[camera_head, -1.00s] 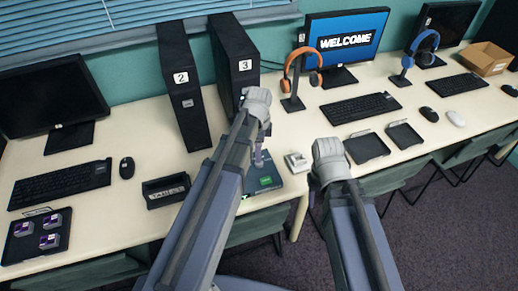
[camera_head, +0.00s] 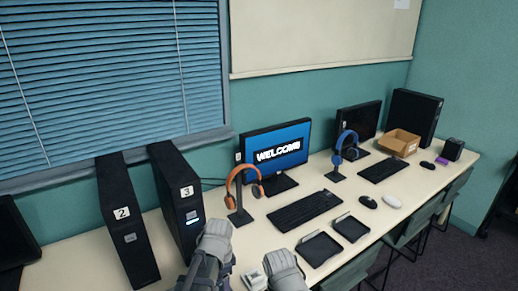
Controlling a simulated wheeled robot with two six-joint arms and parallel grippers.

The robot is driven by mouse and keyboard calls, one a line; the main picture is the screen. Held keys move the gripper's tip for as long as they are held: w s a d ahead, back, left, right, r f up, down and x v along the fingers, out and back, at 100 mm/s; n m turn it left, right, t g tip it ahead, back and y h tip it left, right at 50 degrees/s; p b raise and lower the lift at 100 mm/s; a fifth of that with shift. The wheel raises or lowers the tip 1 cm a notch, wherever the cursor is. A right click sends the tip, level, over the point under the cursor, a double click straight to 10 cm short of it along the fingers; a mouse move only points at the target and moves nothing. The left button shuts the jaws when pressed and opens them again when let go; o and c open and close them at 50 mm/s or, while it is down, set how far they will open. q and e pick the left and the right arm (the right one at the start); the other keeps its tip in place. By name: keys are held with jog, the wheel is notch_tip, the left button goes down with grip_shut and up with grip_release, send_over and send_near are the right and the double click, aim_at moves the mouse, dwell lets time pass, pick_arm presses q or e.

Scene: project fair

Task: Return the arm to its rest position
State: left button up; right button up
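My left arm (camera_head: 212,250) and my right arm (camera_head: 285,272) come in at the bottom edge, side by side, and only their grey rounded joints show. The fingers of both grippers are out of sight, so I cannot see whether they hold anything. My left arm is in front of the black computer tower marked 3 (camera_head: 180,205), which has a lit blue-white light on its front. My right arm is over the front part of the pale table (camera_head: 345,205).
Tower 2 (camera_head: 128,225) stands left of tower 3. Orange headphones (camera_head: 236,190), a WELCOME monitor (camera_head: 278,150), a keyboard (camera_head: 305,210) and two black trays (camera_head: 320,248) (camera_head: 350,228) lie rightward. Blue headphones (camera_head: 346,145) and an open cardboard box (camera_head: 398,143) are farther right.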

pick_arm(q)
jog(key=s+d+r+n, duration=0.1)
jog(key=s+d+n, duration=0.5)
jog(key=s+n, duration=0.2)
jog(key=shift+s+d+y+p, duration=0.15)
jog(key=shift+s+y+p, duration=0.25)
jog(key=shift+s, duration=0.7)
